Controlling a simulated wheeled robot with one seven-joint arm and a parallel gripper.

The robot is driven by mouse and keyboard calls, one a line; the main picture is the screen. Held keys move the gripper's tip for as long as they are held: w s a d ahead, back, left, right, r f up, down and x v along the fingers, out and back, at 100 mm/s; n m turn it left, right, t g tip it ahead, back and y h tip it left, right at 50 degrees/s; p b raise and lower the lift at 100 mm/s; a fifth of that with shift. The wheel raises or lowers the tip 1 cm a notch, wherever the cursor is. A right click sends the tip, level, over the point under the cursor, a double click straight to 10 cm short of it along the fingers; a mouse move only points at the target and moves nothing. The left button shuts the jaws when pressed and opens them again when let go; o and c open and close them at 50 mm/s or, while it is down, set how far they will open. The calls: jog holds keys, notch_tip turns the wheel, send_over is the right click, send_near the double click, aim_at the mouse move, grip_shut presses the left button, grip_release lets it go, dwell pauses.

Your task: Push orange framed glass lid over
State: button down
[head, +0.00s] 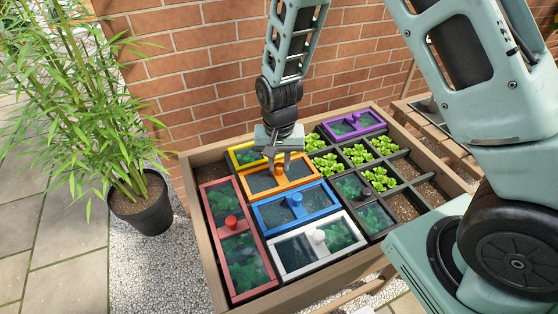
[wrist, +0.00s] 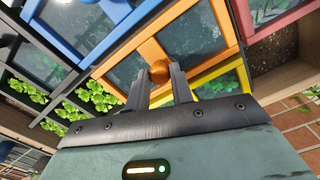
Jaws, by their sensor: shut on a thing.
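The orange framed glass lid (head: 262,192) lies in the planter between the yellow lid behind and the blue lid in front. Its two dark panes sit either side of a middle bar with a round orange knob (head: 279,171). My gripper (head: 280,164) points down over the lid with its fingers around the knob. In the wrist view the orange frame (wrist: 212,66) and the knob (wrist: 159,71) show, with the knob between the tips of my gripper (wrist: 160,84). The gripper is shut on the knob, and the fingers hide part of the lid.
The blue lid (head: 263,222), white lid (head: 288,268), red lid (head: 216,188), yellow lid (head: 234,158) and purple lid (head: 371,118) share the wooden planter (head: 209,257). Lettuce cells (head: 358,153) adjoin the orange lid's right. Bare soil cells (head: 405,205) lie farther right. A brick wall (head: 190,70) stands behind.

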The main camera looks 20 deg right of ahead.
jog(key=d, duration=3.2)
jog(key=c, duration=1.2)
grip_release()
jog(key=shift+d, duration=0.1)
jog(key=shift+r, duration=0.1)
notch_tip(320, 180, up, 17)
jog(key=b, duration=0.1)
jog(key=shift+r, duration=0.15)
